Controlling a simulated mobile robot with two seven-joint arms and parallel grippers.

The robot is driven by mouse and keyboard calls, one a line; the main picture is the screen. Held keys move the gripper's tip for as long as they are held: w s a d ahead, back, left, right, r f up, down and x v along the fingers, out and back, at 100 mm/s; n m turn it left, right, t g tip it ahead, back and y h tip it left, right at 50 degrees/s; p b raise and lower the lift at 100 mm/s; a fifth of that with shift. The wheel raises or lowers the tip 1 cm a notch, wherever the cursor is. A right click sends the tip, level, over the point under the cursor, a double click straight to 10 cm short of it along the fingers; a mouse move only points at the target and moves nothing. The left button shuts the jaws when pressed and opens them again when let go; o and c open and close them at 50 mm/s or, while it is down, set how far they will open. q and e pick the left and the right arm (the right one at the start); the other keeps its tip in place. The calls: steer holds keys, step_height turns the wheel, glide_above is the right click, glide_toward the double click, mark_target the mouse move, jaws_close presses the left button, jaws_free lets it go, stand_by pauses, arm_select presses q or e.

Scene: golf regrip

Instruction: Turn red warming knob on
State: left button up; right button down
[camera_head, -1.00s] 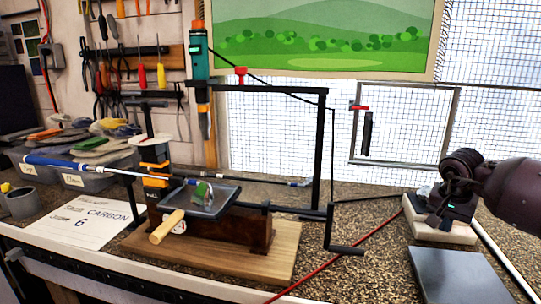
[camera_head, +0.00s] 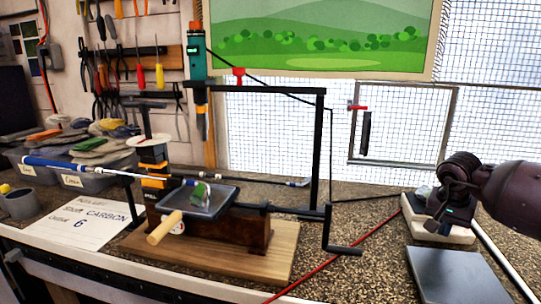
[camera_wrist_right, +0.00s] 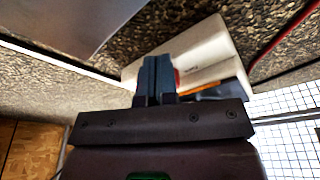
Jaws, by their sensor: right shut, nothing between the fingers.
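My right gripper (camera_head: 436,216) is at the right of the head view, over a small dark device (camera_head: 458,212) on a pale block (camera_head: 437,228). Its fingers (camera_wrist_right: 157,74) are shut with nothing between them, pointing at the block in the right wrist view. A small red patch (camera_wrist_right: 177,77) shows just beside the fingers there, probably the red knob. The fingers hide most of it, so I cannot tell its turn or whether they touch it. My left gripper is not in view.
A grey plate (camera_head: 455,275) lies in front of the block. A red cable (camera_head: 340,254) crosses the bench to its left. A golf club (camera_head: 95,168) rests in a stand on a wooden board (camera_head: 265,262). Wire mesh (camera_head: 500,130) stands behind.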

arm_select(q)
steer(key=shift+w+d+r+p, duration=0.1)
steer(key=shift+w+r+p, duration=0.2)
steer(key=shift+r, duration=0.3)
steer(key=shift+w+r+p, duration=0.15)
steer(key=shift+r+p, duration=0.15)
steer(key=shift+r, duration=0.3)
arm_select(e)
step_height(320, 180, up, 6)
steer(key=shift+r, duration=0.15)
steer(key=shift+w+a, duration=0.1)
steer(key=shift+w, duration=0.05)
